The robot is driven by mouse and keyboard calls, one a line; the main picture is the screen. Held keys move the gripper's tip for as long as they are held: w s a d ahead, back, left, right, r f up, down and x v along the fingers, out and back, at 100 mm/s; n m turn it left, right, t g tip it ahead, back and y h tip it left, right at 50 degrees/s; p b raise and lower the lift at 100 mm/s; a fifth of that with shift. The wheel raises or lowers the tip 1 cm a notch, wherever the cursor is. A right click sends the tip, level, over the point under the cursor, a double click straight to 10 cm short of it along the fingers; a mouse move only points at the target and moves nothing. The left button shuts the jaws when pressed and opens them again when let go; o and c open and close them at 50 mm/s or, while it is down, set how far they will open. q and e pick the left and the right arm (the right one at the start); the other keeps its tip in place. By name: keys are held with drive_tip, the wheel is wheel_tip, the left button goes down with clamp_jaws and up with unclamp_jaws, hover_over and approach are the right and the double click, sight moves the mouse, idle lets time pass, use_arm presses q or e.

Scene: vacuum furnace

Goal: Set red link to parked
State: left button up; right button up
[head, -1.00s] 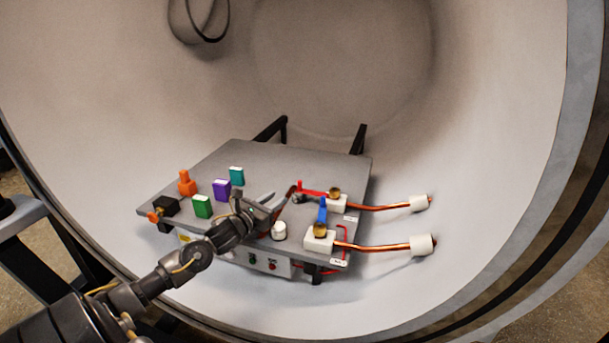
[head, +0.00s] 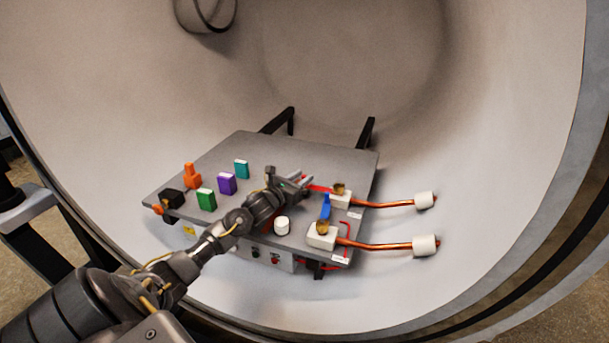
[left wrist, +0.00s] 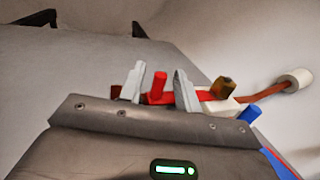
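The red link is a red bar with an upright red post at one end. In the head view its bar (head: 320,188) runs to the far white block with a brass knob (head: 339,192), and my gripper partly hides it. In the left wrist view the red post (left wrist: 158,88) stands between my two fingertips, with a visible gap on each side. My left gripper (head: 303,181), also in the left wrist view (left wrist: 158,82), is open around the post. I cannot tell whether either finger touches it. My right gripper is not in view.
A blue link (head: 325,207) stands at the near white block (head: 321,237). A white knob (head: 282,226) is close to my left wrist. Green (head: 206,200), purple (head: 227,184) and teal (head: 241,169) blocks stand on the left of the grey plate (head: 270,148). Copper rods extend right.

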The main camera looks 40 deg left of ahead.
use_arm(q)
drive_tip(key=shift+w, duration=0.9)
clamp_jaws()
